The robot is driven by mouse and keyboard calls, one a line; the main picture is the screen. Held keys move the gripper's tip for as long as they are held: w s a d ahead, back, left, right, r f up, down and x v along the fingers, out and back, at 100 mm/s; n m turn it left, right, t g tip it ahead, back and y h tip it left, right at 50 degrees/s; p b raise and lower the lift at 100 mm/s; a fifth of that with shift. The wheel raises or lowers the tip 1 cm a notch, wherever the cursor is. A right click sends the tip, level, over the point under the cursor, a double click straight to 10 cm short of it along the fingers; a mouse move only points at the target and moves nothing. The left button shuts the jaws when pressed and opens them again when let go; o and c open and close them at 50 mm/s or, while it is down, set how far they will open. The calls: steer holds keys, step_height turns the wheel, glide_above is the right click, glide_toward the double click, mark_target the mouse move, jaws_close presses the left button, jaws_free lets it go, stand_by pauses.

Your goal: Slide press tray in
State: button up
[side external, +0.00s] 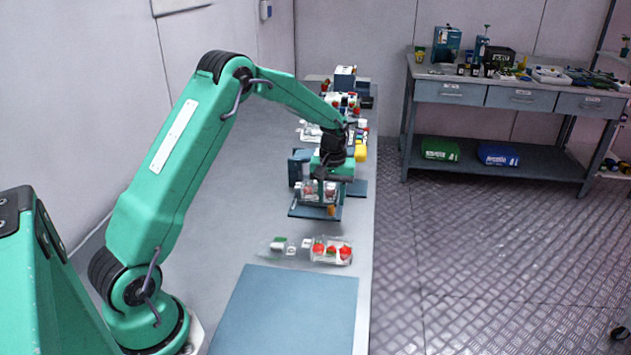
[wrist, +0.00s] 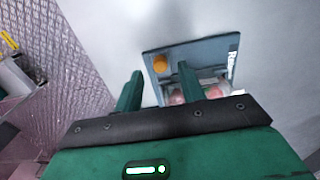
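The press tray (side external: 300,212) is a flat blue-grey plate with an orange knob (side external: 331,210) at its near right corner. A clear box of red berries (side external: 316,192) sits on it. In the wrist view the tray (wrist: 205,47) shows ahead of the fingers, with its knob (wrist: 159,62) just beyond the gap between the fingertips. The berry box is partly hidden behind the right finger and the gripper body. My gripper (wrist: 160,72) is open and empty. In the side view my gripper (side external: 325,178) is low over the tray and box, hiding part of the blue press (side external: 297,166).
A clear pack of red berries (side external: 332,251) and small white items (side external: 285,246) lie on the bench nearer the camera. A blue mat (side external: 290,312) lies in front. More packs and boxes (side external: 345,100) crowd the bench's far end. The bench left of the press is clear.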

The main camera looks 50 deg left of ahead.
mark_target(331, 207)
steer(key=shift+f, duration=1.65)
jaws_close()
